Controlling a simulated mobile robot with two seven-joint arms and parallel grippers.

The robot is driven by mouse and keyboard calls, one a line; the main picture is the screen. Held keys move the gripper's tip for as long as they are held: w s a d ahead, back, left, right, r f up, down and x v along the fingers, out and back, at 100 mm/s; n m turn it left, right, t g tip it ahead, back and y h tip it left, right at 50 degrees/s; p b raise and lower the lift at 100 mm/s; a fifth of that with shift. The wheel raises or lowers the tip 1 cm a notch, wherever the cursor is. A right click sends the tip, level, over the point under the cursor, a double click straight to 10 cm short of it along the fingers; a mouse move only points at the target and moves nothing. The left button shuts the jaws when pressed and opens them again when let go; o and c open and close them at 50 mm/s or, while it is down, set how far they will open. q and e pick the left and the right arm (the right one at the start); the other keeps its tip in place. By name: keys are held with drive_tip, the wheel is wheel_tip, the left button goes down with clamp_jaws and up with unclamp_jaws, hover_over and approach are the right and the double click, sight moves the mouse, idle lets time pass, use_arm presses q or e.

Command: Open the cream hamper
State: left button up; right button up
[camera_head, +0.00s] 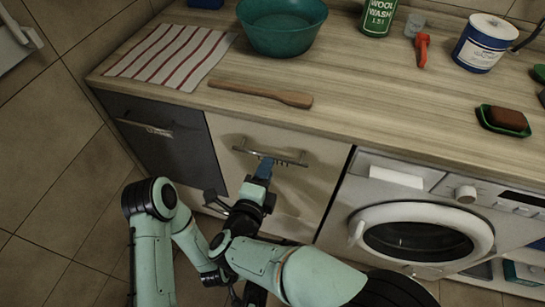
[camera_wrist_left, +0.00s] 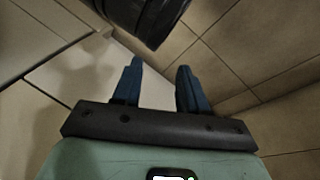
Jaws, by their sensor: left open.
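The cream hamper (camera_head: 315,188) is a pale front panel under the counter, between a dark grey front and the washing machine. It looks shut, its top edge close under the worktop. Its metal bar handle (camera_head: 291,161) runs across the upper part. My right gripper (camera_head: 264,163) is at the handle, its blue fingers overlapping the bar's middle. The fingers look edge-on, so I cannot tell whether they grip it. My left gripper (camera_wrist_left: 159,65) is open and empty in the left wrist view, above the floor. In the head view I cannot make out its fingers.
The dark grey front (camera_head: 165,138) with its own handle is to the left. The washing machine (camera_head: 370,187) is to the right. On the worktop (camera_head: 350,95) lie a wooden paddle (camera_head: 262,94), a striped cloth (camera_head: 170,54) and a green basin (camera_head: 282,28). Tiled floor is free at left.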

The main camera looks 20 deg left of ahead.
sight(272, 156)
drive_tip(key=w, duration=0.3)
drive_tip(key=w+f, duration=0.1)
drive_tip(key=w, duration=0.1)
drive_tip(key=shift+w+f+b, duration=0.1)
drive_tip(key=shift+w+b, duration=0.3)
drive_tip(key=shift+d, duration=0.1)
clamp_jaws()
